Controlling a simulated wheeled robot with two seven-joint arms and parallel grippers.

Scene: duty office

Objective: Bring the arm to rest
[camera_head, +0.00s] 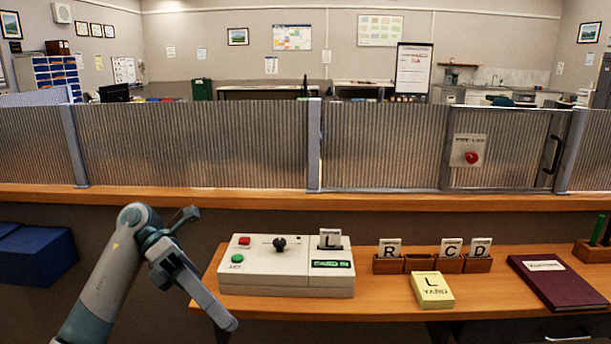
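My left arm (98,285) comes in from the lower left and bends at the wrist. My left gripper (211,268) is at the left end of the wooden desk (390,300), left of the white control box (285,280). Its two fingers stand wide apart, one up and one low toward the front, and nothing shows between them. The control box has a red button, a green button, a black knob, a small green display and an "L" card (330,239) standing in its top. My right gripper is not in view.
A wooden card rack (418,264) holds R, C and D cards, with one slot empty. A yellow "L" block (432,290) and a dark red book (560,283) lie on the desk. A ribbed partition (210,145) runs behind. A blue box (38,256) is at left.

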